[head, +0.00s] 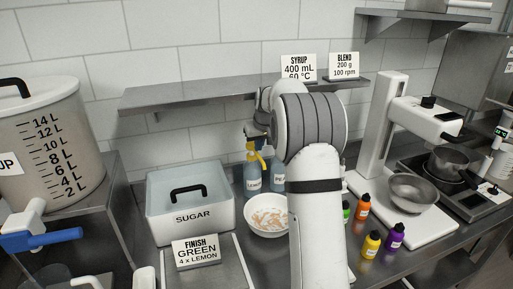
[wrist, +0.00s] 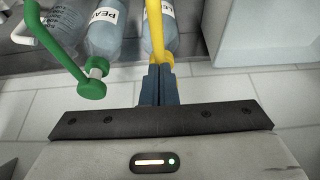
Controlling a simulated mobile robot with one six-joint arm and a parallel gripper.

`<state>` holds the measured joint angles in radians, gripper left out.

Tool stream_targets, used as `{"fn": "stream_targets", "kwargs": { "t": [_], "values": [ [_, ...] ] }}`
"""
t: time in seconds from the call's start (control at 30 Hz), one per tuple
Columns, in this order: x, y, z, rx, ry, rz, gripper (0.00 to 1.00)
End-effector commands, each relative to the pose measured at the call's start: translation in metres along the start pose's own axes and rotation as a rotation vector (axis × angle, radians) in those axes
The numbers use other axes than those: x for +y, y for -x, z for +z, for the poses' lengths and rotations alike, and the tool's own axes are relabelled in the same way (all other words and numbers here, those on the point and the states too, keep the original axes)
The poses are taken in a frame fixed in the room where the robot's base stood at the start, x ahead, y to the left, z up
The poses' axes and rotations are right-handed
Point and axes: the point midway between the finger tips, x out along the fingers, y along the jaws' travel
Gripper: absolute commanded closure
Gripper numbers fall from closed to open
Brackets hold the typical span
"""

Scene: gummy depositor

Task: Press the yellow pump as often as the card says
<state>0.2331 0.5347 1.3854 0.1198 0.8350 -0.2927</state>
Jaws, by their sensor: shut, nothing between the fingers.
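The yellow pump (head: 257,157) tops a blue-grey bottle labelled LEMON (head: 252,181) behind the white bowl. In the wrist view the yellow pump (wrist: 155,28) runs down to my fingertips. My gripper (wrist: 159,72) is shut and empty, its dark fingers together at the pump's head; whether they touch it I cannot tell. In the head view my gripper (head: 256,136) is just above the pump, partly hidden by my arm. The card (head: 196,251) at the front reads "FINISH GREEN 4 x LEMON".
A bottle labelled PEAR (wrist: 105,28) with a green pump (wrist: 92,88) stands beside the lemon bottle. The white bowl (head: 253,231) holds pale orange-brown pieces. A SUGAR bin (head: 190,232) is left; small colour bottles (head: 371,244) are right. A shelf (head: 190,98) runs behind.

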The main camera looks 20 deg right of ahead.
Motion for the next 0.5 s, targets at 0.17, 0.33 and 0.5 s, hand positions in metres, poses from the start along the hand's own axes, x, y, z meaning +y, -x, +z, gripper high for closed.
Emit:
{"fn": "stream_targets", "kwargs": {
  "t": [0.17, 0.33, 0.5],
  "values": [
    [0.0000, 0.0002, -0.0001, 0.000, 0.000, 0.000, 1.00],
    [0.0001, -0.0005, 0.0002, 0.000, 0.000, 0.000, 1.00],
    [0.0001, -0.0045, 0.0019, 0.000, 0.000, 0.000, 1.00]
  ]
}}
